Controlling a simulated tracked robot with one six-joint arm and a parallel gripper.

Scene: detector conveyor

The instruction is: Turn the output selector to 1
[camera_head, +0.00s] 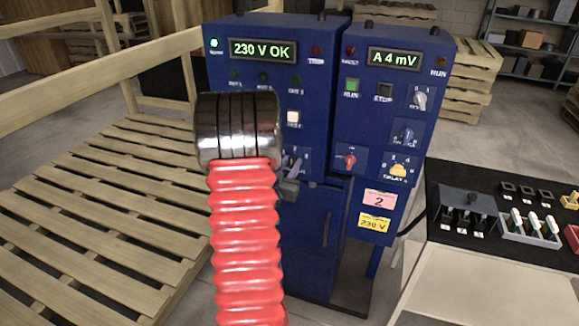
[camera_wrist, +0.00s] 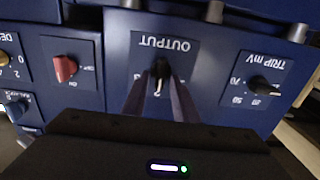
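The output selector (camera_wrist: 160,69) is a dark knob on a blue panel marked OUTPUT, seen upside down in the wrist view. Its white pointer line runs down towards the 2; a 3 shows to its left. My gripper (camera_wrist: 160,82) has one finger on each side of the knob, with the tips close to it. I cannot tell whether they press on it. In the head view my gripper (camera_head: 290,187) is at the lower front of the left blue cabinet (camera_head: 304,94), and my arm hides most of the selector's panel.
A red knob (camera_wrist: 65,68) and a TRIP mV knob (camera_wrist: 262,86) flank the selector in the wrist view. The right blue cabinet (camera_head: 390,100) carries more knobs and buttons. A wooden pallet (camera_head: 110,215) lies left; a black-topped bench (camera_head: 480,243) stands right.

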